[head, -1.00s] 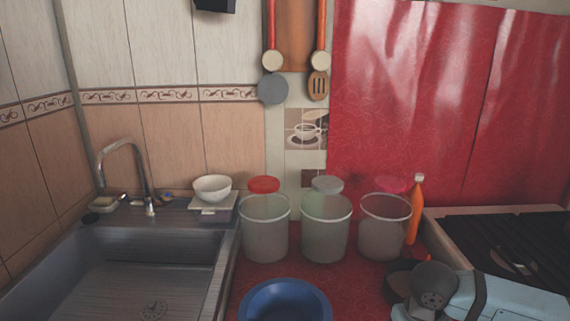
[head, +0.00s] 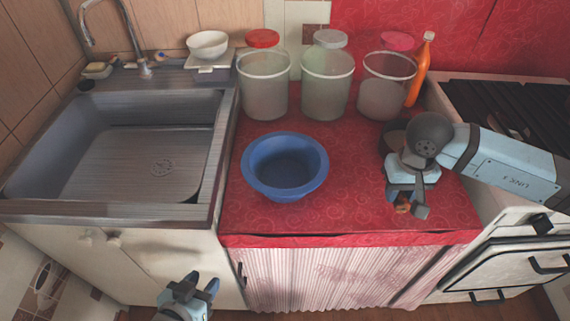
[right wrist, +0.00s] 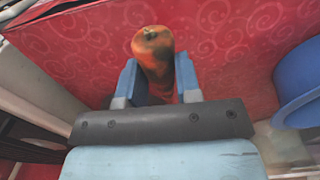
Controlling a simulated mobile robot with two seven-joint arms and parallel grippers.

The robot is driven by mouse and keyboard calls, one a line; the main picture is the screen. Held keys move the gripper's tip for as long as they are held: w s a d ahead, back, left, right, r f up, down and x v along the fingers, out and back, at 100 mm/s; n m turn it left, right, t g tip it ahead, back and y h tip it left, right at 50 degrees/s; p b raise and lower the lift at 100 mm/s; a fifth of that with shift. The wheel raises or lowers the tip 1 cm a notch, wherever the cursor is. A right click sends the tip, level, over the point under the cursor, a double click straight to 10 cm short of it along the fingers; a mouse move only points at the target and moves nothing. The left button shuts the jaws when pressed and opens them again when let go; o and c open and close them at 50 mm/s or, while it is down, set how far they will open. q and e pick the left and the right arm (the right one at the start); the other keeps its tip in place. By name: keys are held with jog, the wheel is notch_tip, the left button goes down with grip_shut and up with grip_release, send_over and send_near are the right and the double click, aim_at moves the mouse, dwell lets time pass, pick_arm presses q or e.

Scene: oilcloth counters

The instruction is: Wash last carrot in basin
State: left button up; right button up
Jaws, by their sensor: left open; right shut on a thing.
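The carrot (right wrist: 155,52), orange with dark patches, is held between the fingers of my right gripper (right wrist: 157,82) in the right wrist view. In the head view, my right gripper (head: 405,198) points down over the right part of the red counter, and only a small orange end of the carrot (head: 402,208) shows. The blue basin (head: 256,178) sits on the counter to the left of that gripper, apart from it. I see nothing inside the basin. My left gripper (head: 200,286) is open and empty, low in front of the cabinet under the sink.
The metal sink (head: 140,165) is at left, the stove (head: 500,95) at right. A dark pan (head: 390,135) is partly hidden behind my right arm.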

jog(key=w+r, duration=0.4)
jog(key=w, duration=0.6)
jog(key=shift+w, duration=0.25)
